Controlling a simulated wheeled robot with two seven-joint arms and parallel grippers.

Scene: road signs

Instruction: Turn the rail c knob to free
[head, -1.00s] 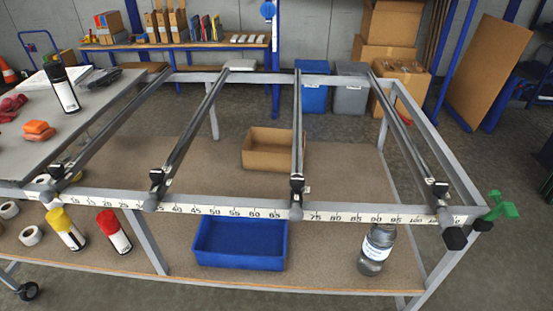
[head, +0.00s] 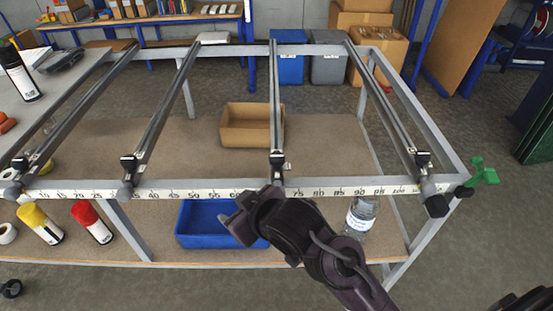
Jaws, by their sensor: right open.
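Several dark rails run front to back across a grey frame with a numbered white scale (head: 180,194) along its front bar. I take the third rail from the left (head: 273,100) as rail c; no letter is readable. Its black clamp (head: 278,168) sits at the front end, just behind the scale. The knob below that clamp is hidden behind my right gripper. My right gripper (head: 232,218) is open and empty, in front of the scale at the third rail's front end. I cannot tell whether it touches the knob. My left gripper is not in view.
Knobs show on the second rail (head: 125,191) and the far right rail (head: 437,206). A green handle (head: 483,173) sticks out at the right corner.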

